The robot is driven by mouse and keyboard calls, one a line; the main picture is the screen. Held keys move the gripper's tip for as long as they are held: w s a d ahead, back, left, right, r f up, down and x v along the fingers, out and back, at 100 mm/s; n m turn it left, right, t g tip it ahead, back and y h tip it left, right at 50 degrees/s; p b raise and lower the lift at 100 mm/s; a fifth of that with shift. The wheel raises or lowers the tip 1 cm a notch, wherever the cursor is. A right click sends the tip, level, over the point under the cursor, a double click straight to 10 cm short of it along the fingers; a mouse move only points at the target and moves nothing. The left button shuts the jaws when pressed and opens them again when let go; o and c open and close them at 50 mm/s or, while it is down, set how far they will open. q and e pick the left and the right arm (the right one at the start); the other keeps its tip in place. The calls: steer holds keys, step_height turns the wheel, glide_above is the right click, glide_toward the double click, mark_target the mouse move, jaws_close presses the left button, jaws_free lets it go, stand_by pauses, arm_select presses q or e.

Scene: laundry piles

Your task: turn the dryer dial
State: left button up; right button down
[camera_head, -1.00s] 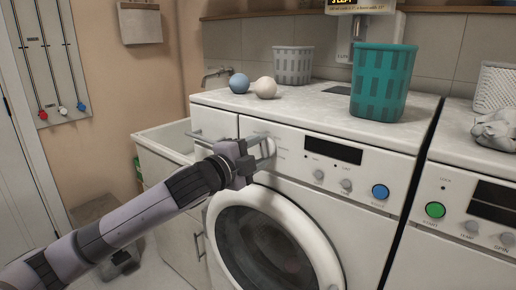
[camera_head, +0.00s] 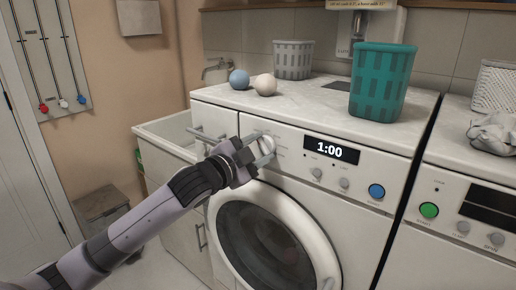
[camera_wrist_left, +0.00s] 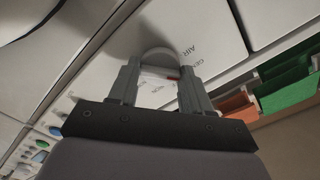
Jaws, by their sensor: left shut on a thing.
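The dryer (camera_head: 372,172) is a white front-loading machine with a round door. Its dial (camera_head: 267,145) is a pale round knob at the left of the control panel. My left gripper (camera_head: 258,147) is at the dial, shut on it, and covers part of it. In the left wrist view the dial (camera_wrist_left: 160,58) sits between the two fingers (camera_wrist_left: 158,82), with a small red mark and printed words such as "AIR" beside it. The display (camera_head: 331,150) is lit and reads 1:00. My right gripper is not in view.
A teal basket (camera_head: 382,82), a grey basket (camera_head: 293,60) and blue (camera_head: 239,79) and white (camera_head: 265,84) balls stand on the dryer top. Another machine (camera_head: 437,245) stands at the right.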

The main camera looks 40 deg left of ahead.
arm_select(q)
steer(key=o, duration=1.1)
steer(key=shift+c, duration=0.2)
steer(key=s+b, duration=0.1)
steer(key=s, duration=0.6)
steer(key=shift+a, duration=0.25)
steer(key=shift+f, duration=0.1)
